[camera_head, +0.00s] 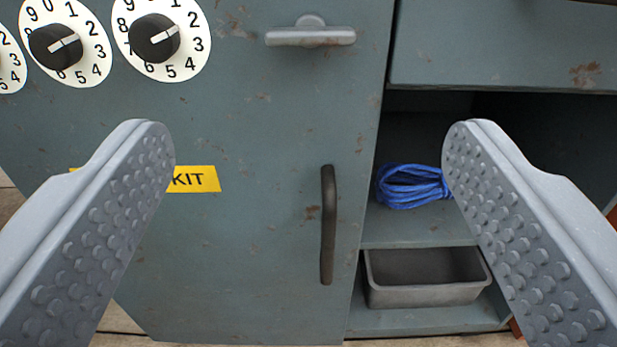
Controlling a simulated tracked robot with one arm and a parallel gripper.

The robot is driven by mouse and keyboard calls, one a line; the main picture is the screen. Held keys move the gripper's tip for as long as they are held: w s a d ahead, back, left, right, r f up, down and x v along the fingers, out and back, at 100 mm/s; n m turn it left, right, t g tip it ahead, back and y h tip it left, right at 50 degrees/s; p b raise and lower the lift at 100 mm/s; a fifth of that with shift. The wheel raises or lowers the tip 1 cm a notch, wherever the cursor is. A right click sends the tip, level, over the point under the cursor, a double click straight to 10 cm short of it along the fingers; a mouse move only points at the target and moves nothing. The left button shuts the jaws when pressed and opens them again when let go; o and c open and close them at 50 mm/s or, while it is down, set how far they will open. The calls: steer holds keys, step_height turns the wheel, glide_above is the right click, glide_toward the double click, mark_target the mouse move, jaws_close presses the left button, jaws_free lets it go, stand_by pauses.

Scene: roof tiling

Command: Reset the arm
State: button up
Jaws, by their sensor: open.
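My gripper (308,165) is open and empty. Its two grey studded fingers stand wide apart at the left and right of the view. Between and beyond them is a worn grey-green cabinet door (250,250) with a dark vertical handle (328,225). The door looks shut. The rest of my arm is out of view.
Numbered dials (155,38) sit at the upper left, above a partly hidden yellow label (195,179) reading "KIT". A grey latch handle (310,36) is at the top. Open shelves at right hold a blue rope coil (408,186) and a metal tray (425,293).

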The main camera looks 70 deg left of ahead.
stand_by(0.4)
steer(key=w+d+r+t+h, duration=0.3)
steer(key=w+d+r, duration=0.2)
steer(key=w+r, duration=0.3)
steer(key=w+d+r+t+h, duration=0.2)
steer(key=w+d+r+h, duration=0.2)
steer(key=w+r, duration=0.5)
steer(key=w+d+r+m+t+h, duration=0.1)
steer(key=d+r+h, duration=0.15)
steer(key=r, duration=0.45)
steer(key=w+d+r+m+t+h+p, duration=0.1)
steer(key=d+r+m+t, duration=0.1)
steer(key=d+r, duration=0.35)
steer(key=w+d+r+m+t+h, duration=0.1)
steer(key=d+r+h, duration=0.1)
steer(key=r, duration=0.6)
steer(key=s+d+r+m+h, duration=0.25)
steer(key=s+r, duration=0.25)
steer(key=r, duration=0.6)
steer(key=s+d+r+m+h, duration=0.2)
steer(key=s+d+r+m, duration=0.3)
steer(key=r, duration=0.6)
steer(key=s+r+m, duration=0.1)
steer(key=s+r, duration=0.5)
steer(key=s, duration=0.3)
steer(key=s+a+r+m+p, duration=0.1)
steer(key=s+r, duration=0.5)
steer(key=s, duration=0.4)
